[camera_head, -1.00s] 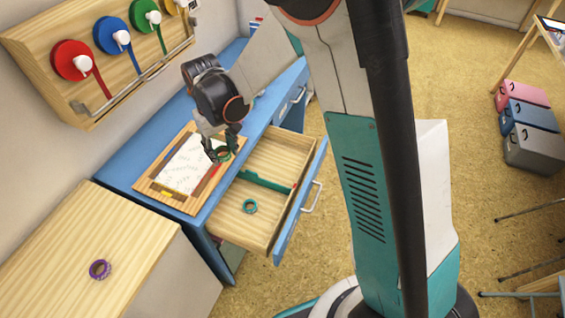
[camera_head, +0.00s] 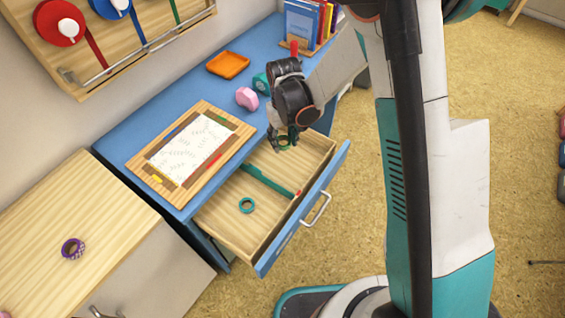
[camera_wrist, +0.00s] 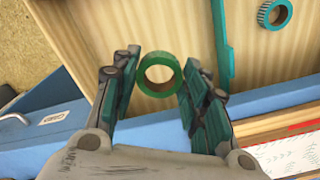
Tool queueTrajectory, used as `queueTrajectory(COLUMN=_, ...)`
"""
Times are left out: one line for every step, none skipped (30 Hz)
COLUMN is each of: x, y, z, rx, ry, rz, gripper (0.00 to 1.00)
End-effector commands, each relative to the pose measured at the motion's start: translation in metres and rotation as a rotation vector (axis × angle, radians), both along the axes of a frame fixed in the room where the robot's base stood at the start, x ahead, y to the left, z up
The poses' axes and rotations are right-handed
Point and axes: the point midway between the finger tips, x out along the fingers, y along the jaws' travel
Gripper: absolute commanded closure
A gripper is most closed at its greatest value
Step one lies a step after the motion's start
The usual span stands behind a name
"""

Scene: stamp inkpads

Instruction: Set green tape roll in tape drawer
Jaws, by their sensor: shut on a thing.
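The green tape roll (camera_wrist: 160,57) is an upward-facing ring between my gripper's fingers in the wrist view. My gripper (camera_wrist: 160,74) is shut on it. In the head view my gripper (camera_head: 284,141) is over the far-right compartment of the open blue drawer, and the green roll (camera_head: 286,143) shows small at its fingertips. The exact gap to the drawer floor is hard to tell. The drawer (camera_head: 225,203) has a light wooden inside and a teal divider (camera_head: 266,181). A teal tape roll (camera_head: 247,205) lies in the left compartment; it also shows in the wrist view (camera_wrist: 263,14).
A drawing board (camera_head: 137,168) lies on the blue desk (camera_head: 135,128) beside the drawer. A pink object (camera_head: 247,98), an orange tray (camera_head: 228,64) and books (camera_head: 303,22) stand farther back. A purple tape roll (camera_head: 73,249) lies on the left cabinet. The compartment below my gripper looks clear.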

Motion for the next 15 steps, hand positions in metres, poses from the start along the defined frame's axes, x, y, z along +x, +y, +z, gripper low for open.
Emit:
queueTrajectory(x=0.0, y=0.0, z=-0.017, rx=0.0, ry=0.0, rz=0.0, gripper=0.72)
queueTrajectory(x=0.0, y=0.0, z=-0.024, rx=0.0, ry=0.0, rz=0.0, gripper=0.72)
queueTrajectory(x=0.0, y=0.0, z=-0.033, rx=0.0, ry=0.0, rz=0.0, gripper=0.72)
queueTrajectory(x=0.0, y=0.0, z=-0.039, rx=0.0, ry=0.0, rz=0.0, gripper=0.72)
queueTrajectory(x=0.0, y=0.0, z=-0.045, rx=0.0, ry=0.0, rz=0.0, gripper=0.72)
queueTrajectory(x=0.0, y=0.0, z=-0.051, rx=0.0, ry=0.0, rz=0.0, gripper=0.72)
queueTrajectory(x=0.0, y=0.0, z=-0.055, rx=0.0, ry=0.0, rz=0.0, gripper=0.72)
queueTrajectory(x=0.0, y=0.0, z=-0.058, rx=0.0, ry=0.0, rz=0.0, gripper=0.72)
queueTrajectory(x=0.0, y=0.0, z=-0.062, rx=0.0, ry=0.0, rz=0.0, gripper=0.72)
queueTrajectory(x=0.0, y=0.0, z=-0.064, rx=0.0, ry=0.0, rz=0.0, gripper=0.72)
queueTrajectory(x=0.0, y=0.0, z=-0.065, rx=0.0, ry=0.0, rz=0.0, gripper=0.72)
queueTrajectory(x=0.0, y=0.0, z=-0.066, rx=0.0, ry=0.0, rz=0.0, gripper=0.72)
queueTrajectory(x=0.0, y=0.0, z=-0.067, rx=0.0, ry=0.0, rz=0.0, gripper=0.72)
queueTrajectory(x=0.0, y=0.0, z=-0.069, rx=0.0, ry=0.0, rz=0.0, gripper=0.72)
queueTrajectory(x=0.0, y=0.0, z=-0.072, rx=0.0, ry=0.0, rz=0.0, gripper=0.72)
